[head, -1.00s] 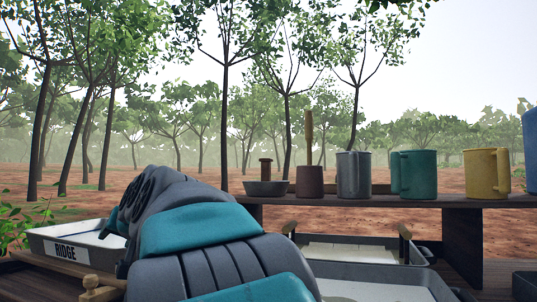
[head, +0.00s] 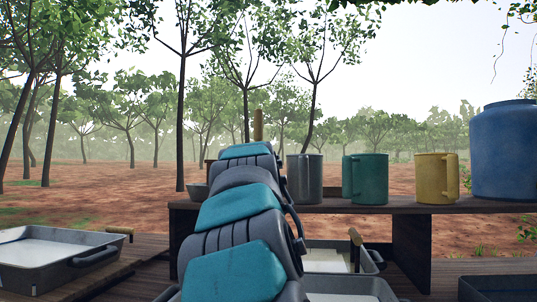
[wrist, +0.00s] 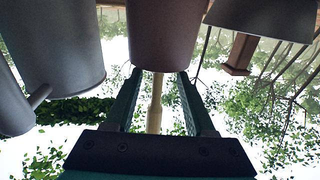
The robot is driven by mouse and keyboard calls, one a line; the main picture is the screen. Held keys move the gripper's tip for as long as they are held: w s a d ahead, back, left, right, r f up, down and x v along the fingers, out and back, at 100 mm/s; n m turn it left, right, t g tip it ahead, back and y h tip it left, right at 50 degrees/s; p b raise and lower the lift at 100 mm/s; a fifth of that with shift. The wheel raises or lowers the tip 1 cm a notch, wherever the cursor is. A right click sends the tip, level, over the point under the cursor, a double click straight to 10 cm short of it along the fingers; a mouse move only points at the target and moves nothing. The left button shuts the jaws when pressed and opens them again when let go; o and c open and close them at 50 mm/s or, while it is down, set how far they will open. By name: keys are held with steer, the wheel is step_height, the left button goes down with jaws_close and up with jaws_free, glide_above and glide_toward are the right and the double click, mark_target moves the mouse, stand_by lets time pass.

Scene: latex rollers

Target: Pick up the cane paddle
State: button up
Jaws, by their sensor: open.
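The cane paddle is a light wooden stick standing upright in a brown cup. Its upper end (head: 258,125) rises above my arm in the head view. In the wrist view, which looks inverted, the paddle (wrist: 155,105) runs down from the brown cup (wrist: 168,35). My gripper (wrist: 158,78) is open, with one finger on each side of the paddle in the picture. Gaps show between the stick and both fingers. I cannot tell how deep the stick sits between them. In the head view my arm hides the gripper and the cup.
A grey mug (head: 304,178), a teal mug (head: 368,180), a yellow mug (head: 434,178) and a blue drum (head: 510,150) stand rightward on the shelf (head: 340,207). A grey bowl (head: 197,190) is just left of my arm. Trays (head: 60,262) sit lower.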

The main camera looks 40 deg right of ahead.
steer(key=p+x, duration=0.1)
steer(key=x, duration=0.6)
stand_by(0.3)
steer(key=shift+d+r, duration=0.1)
steer(key=shift+r, duration=0.05)
jaws_close()
stand_by(0.4)
